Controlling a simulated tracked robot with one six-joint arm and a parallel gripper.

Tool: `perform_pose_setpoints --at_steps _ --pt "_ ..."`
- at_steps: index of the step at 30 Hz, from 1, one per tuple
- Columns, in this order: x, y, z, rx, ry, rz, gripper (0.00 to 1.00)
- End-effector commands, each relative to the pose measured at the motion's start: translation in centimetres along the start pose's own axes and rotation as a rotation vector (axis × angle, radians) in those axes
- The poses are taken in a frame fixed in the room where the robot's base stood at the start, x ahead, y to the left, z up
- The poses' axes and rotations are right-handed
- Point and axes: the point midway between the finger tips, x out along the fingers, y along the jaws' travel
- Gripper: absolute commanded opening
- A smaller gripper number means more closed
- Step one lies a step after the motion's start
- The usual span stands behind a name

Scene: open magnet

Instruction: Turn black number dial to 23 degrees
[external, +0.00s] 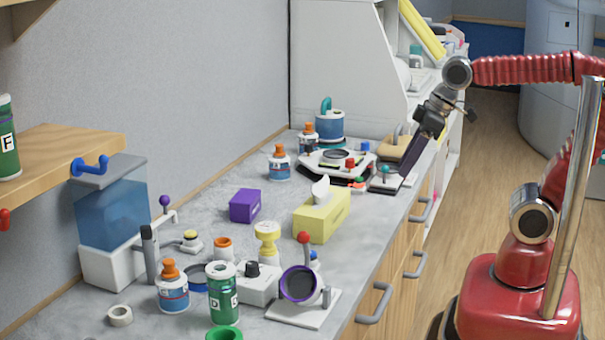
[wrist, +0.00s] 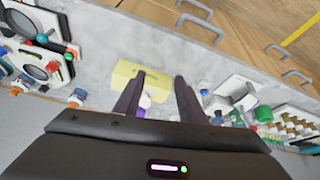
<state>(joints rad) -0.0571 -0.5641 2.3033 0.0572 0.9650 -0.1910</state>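A small white box (external: 256,291) with a black knob (external: 252,269) on top stands on the near part of the counter, behind the green bottle; this looks like the black dial. Its numbers are too small to read, so I cannot tell its angle. I cannot pick it out surely in the wrist view. My gripper (external: 407,170) hangs over the counter's right edge, well beyond the dial, near the small device with a teal knob. In the wrist view my gripper (wrist: 159,76) has its two dark fingers apart, with nothing held between them.
A yellow tissue box (external: 322,214) stands mid-counter, also in the wrist view (wrist: 124,76). Near the dial are a green bottle (external: 223,296), an orange-capped bottle (external: 172,290) and a purple-ringed round device (external: 299,284). A purple box (external: 245,206) lies farther back. Drawer handles (external: 374,304) jut from the counter front.

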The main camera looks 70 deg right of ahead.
Motion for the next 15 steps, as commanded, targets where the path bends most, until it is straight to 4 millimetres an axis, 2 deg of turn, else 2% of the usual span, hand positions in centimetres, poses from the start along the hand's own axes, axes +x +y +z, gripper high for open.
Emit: perform_pose_setpoints --at_steps 3,15 --pt "0.0 -1.0 -2.8 -0.086 -0.019 -0.035 0.42" --pt "1.1 -4.9 -11.4 -0.377 -0.059 -0.155 0.42"
